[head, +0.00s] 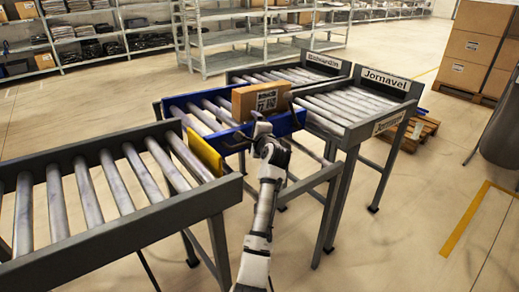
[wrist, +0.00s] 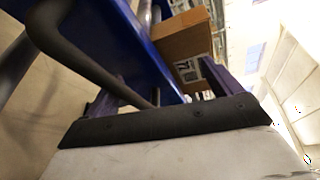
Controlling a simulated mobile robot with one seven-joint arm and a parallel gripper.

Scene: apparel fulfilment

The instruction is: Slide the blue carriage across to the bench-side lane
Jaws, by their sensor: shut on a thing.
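The blue carriage (head: 225,141) has rollers on its bed and sits on a dark transfer frame, between the near roller conveyor and the two labelled lanes. A brown carton (head: 240,105) with a printed label rests at its right end. My gripper (head: 262,132) is at the carriage's near side, shut on its dark handle (wrist: 75,62). In the wrist view the handle curves out from the blue side (wrist: 128,35), with the carton (wrist: 183,42) beyond. The exact finger contact is partly hidden. The Jornavel lane (head: 345,103) is at the right; another labelled lane (head: 262,76) lies behind it.
The near roller conveyor (head: 110,200) ends at a yellow plate (head: 205,153) left of my arm. The transfer frame's bare rail (head: 318,175) extends toward the near right. Metal shelves (head: 245,38) stand behind. Stacked cartons (head: 470,48) are at the right. Open floor lies right of my arm.

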